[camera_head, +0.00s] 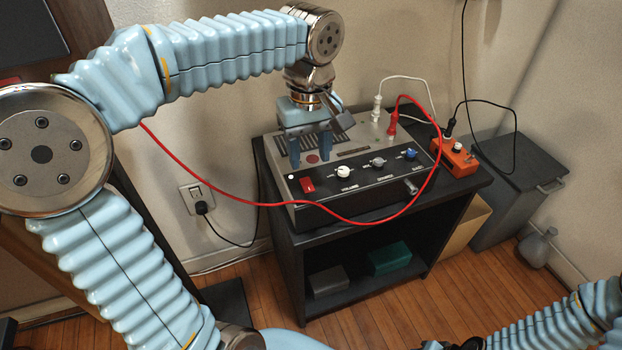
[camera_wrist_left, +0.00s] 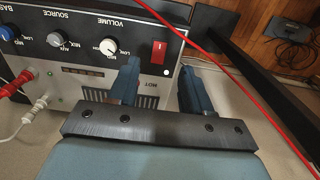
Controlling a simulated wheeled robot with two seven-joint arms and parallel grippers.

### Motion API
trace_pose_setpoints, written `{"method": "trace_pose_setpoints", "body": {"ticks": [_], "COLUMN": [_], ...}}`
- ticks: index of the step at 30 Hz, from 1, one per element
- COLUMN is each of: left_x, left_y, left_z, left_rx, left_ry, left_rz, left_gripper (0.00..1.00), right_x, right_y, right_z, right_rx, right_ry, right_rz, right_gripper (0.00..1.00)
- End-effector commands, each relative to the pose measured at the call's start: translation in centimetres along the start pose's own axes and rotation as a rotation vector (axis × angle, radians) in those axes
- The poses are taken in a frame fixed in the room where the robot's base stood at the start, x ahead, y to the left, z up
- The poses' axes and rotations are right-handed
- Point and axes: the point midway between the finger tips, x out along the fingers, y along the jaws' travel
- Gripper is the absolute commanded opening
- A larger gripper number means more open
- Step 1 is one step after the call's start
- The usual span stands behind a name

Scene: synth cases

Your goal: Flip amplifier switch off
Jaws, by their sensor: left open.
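The amplifier (camera_head: 362,178) is a grey box with a black front panel, on top of a black stand. Its red rocker switch (camera_head: 307,185) sits at the left end of the panel, next to a white dot. The switch also shows in the left wrist view (camera_wrist_left: 159,50). My left gripper (camera_head: 311,158) is open and empty, pointing down over the amplifier's top just behind the switch. In the left wrist view its two blue fingers (camera_wrist_left: 162,70) are apart, with the switch seen beyond the gap. My right gripper is out of view; only part of that arm shows at bottom right.
A red cable (camera_head: 349,221) loops in front of the amplifier. Knobs, including a blue one (camera_head: 411,153), line the panel. An orange box (camera_head: 455,157) with cables sits on the black stand (camera_head: 300,245) at right. A grey bin (camera_head: 510,180) stands beside it.

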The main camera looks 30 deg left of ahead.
Motion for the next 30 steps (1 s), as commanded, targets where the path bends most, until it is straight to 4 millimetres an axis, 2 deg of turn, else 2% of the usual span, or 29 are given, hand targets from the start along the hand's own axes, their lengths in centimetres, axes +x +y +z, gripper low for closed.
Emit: {"method": "trace_pose_setpoints", "body": {"ticks": [1,3,9,14,22,23,30], "left_x": [1.4,2.9,6.2,7.3,7.5,7.5,7.5], "left_y": [-0.1,-0.1,0.0,0.0,0.0,0.0,0.0], "left_z": [0.0,0.0,0.0,0.0,0.0,0.0,0.0], "left_rx": [-0.001,-0.001,0.0,0.002,0.001,0.001,0.001], "left_ry": [-0.002,-0.002,-0.002,-0.001,0.0,0.0,0.0], "left_rz": [-0.004,-0.003,-0.001,0.0,0.001,0.001,0.001], "left_gripper": [0.49,0.49,0.49,0.49,0.49,0.47,0.11], "right_x": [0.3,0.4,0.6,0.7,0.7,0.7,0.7], "right_y": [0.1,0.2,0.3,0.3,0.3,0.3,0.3], "right_z": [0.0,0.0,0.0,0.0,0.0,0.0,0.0], "right_rx": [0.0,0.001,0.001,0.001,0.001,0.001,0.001], "right_ry": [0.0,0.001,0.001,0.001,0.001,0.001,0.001], "right_rz": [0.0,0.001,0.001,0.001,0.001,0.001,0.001], "right_gripper": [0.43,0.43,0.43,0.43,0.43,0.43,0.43]}}
